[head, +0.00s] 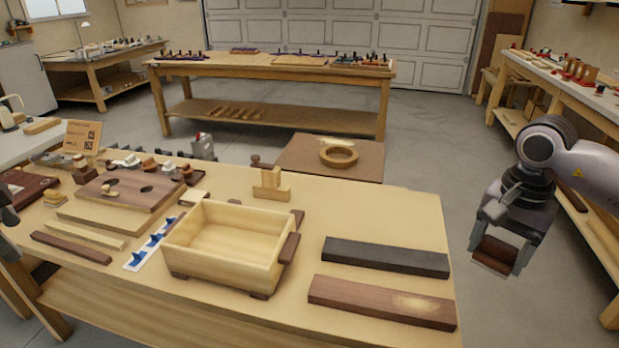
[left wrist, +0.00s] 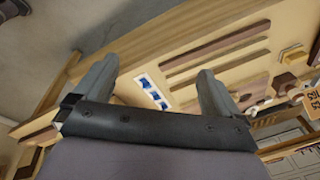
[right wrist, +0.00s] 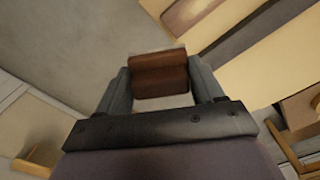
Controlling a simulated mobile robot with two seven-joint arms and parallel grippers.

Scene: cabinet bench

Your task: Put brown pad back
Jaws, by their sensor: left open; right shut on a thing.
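My right gripper (head: 498,258) is shut on the brown pad (head: 495,254) and holds it in the air over the floor, to the right of the bench. In the right wrist view the brown pad (right wrist: 160,74) sits between both fingers, with a groove across it. My left gripper (left wrist: 155,80) is open and empty above the left part of the bench. In the head view only a sliver of my left arm shows at the left edge. A light wooden box (head: 225,262) with dark side handles and dark feet stands empty on the bench.
A black bar (head: 386,257) and a brown plank (head: 382,302) lie on the bench's right part. Left of the box are a blue-marked strip (head: 152,243), wood strips (head: 78,231) and a dark board (head: 130,192). The floor between the bench and the right side bench is clear.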

